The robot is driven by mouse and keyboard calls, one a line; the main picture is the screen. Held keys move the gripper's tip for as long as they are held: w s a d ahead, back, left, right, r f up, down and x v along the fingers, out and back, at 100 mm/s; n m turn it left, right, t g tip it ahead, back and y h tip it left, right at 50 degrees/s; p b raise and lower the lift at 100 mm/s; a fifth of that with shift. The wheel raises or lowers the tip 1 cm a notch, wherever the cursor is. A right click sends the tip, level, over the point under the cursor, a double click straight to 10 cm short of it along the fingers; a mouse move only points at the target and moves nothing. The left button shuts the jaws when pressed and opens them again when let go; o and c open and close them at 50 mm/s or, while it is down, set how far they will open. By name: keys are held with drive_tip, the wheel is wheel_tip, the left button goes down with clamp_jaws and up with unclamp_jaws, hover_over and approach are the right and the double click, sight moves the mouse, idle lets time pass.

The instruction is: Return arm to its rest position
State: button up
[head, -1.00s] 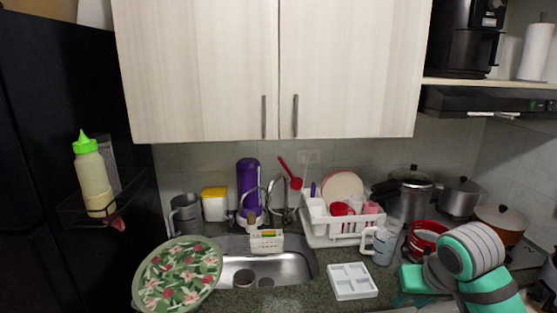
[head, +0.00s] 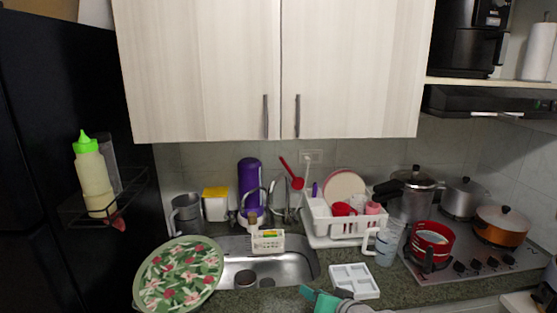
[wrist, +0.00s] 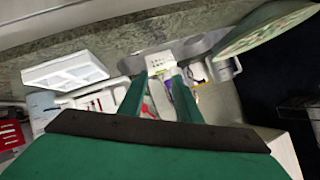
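My gripper shows at the bottom edge of the head view, where a teal part (head: 322,301) and some grey of my arm stand low in front of the counter. In the wrist view my gripper (wrist: 159,76) has its two green fingers apart, with the sink area and dish rack seen beyond them. Nothing is visibly held between the fingers. Most of my arm is out of the head view.
A white four-compartment tray (head: 354,281) lies on the counter just behind my gripper. A floral round tray (head: 178,274) is at left by the sink (head: 296,268). A dish rack (head: 344,226), a clear jug (head: 387,243) and a stove (head: 476,258) with pots are to the right.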

drive_tip(key=s+a+f+m+t+h, duration=0.1)
drive_tip(key=s+a+f+m+t, duration=0.1)
drive_tip(key=s+a+f, duration=0.3)
drive_tip(key=s+a+f+m+t+h, duration=0.1)
drive_tip(key=s+a+f+m+t, duration=0.1)
drive_tip(key=s+a+f, duration=0.4)
drive_tip(key=s+a+f+h, duration=0.2)
drive_tip(key=s+f+h, duration=0.1)
drive_tip(key=s+f, duration=0.75)
drive_tip(key=s+d+r+n, duration=0.1)
drive_tip(key=s+r+n, duration=0.1)
drive_tip(key=s, duration=1)
drive_tip(key=s+d+r+n, duration=0.2)
drive_tip(key=s+r+n, duration=0.1)
drive_tip(key=s, duration=0.9)
drive_tip(key=shift+s+r+n, duration=0.3)
drive_tip(key=shift+r, duration=0.2)
drive_tip(key=shift+d, duration=0.15)
